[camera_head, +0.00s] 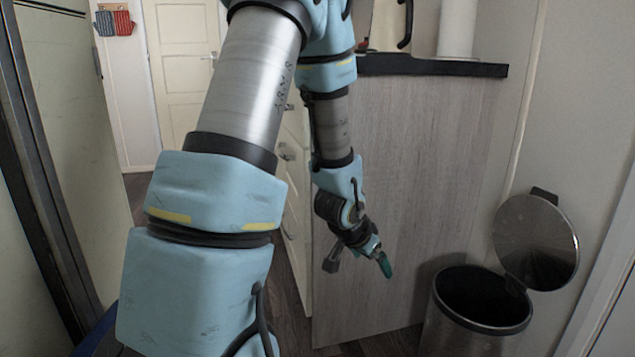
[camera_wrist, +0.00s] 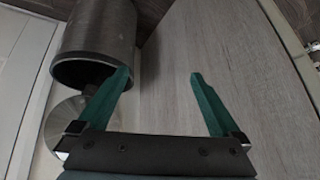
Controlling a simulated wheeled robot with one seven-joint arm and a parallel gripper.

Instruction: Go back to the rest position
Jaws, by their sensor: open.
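My gripper (camera_wrist: 160,78) is open and empty in the wrist view, with its two green fingers spread apart. In the head view my gripper (camera_head: 384,264) hangs low in front of the grey wood-grain counter panel (camera_head: 430,170), to the left of the trash bin. Only one green finger shows clearly there. My arm fills the left and middle of the head view and hides part of the cabinets.
An open metal trash bin (camera_head: 478,325) stands at the lower right with its round lid (camera_head: 536,242) raised. It also shows in the wrist view (camera_wrist: 98,35). A dark countertop edge (camera_head: 430,66) holds a white roll (camera_head: 457,28). A cream door (camera_head: 187,70) is at the back.

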